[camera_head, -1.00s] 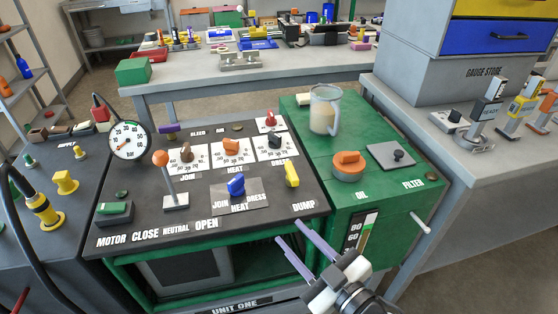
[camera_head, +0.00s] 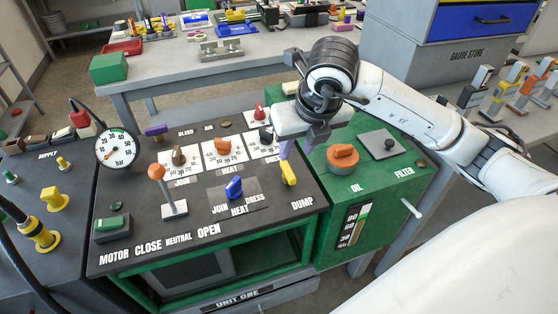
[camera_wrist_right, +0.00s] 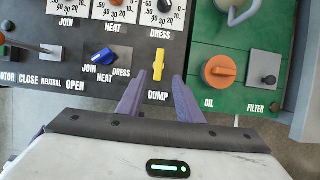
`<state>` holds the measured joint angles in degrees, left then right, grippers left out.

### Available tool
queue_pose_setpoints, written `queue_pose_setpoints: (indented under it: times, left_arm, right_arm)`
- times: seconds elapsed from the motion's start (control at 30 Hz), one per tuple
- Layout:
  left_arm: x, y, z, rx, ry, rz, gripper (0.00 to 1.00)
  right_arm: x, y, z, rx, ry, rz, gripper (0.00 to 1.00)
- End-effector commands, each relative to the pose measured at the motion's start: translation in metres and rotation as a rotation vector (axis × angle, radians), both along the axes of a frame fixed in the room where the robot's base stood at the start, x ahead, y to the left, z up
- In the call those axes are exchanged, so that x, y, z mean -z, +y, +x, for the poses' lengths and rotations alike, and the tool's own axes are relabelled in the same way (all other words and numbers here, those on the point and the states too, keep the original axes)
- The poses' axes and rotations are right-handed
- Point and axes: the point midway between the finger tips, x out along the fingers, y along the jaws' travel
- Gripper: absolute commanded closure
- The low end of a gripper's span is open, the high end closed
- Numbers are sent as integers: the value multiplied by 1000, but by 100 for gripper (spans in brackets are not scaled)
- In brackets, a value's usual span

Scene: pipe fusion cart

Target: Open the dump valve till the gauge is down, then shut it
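The dump valve is a yellow lever handle (camera_head: 289,173) above the DUMP label on the black panel. It also shows in the wrist view (camera_wrist_right: 158,62), upright in that picture and just beyond my fingertips. My right gripper (camera_head: 297,148) is over the panel from behind the handle. In the wrist view its two purple fingers (camera_wrist_right: 158,85) are apart, with nothing between them. Whether a finger touches the handle cannot be told. The round white pressure gauge (camera_head: 117,149) stands at the panel's back left; its needle is too small to read surely. My left gripper is not in view.
A blue selector (camera_head: 234,188), an orange-topped lever (camera_head: 158,173) and several dials crowd the panel left of the handle. An orange oil cap (camera_head: 343,157) and a filter plate (camera_head: 388,146) lie on the green top to the right. My right forearm covers the clear jug.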

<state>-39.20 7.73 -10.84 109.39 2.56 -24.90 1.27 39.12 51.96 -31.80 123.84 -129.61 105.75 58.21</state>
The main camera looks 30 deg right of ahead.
Motion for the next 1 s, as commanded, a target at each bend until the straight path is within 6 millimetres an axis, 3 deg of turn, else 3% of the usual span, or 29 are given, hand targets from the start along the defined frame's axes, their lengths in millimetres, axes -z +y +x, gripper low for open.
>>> queue_pose_setpoints:
  times: [0.53, 0.97, 1.0]
  left_arm:
    - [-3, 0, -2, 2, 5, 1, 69]
    - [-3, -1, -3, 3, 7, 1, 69]
    - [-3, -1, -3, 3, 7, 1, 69]
  right_arm:
    - [82, -6, 32, -4, 6, 3, 67]
    - [94, -7, 37, -6, 3, 2, 67]
    - [93, -7, 37, -6, 3, 2, 71]
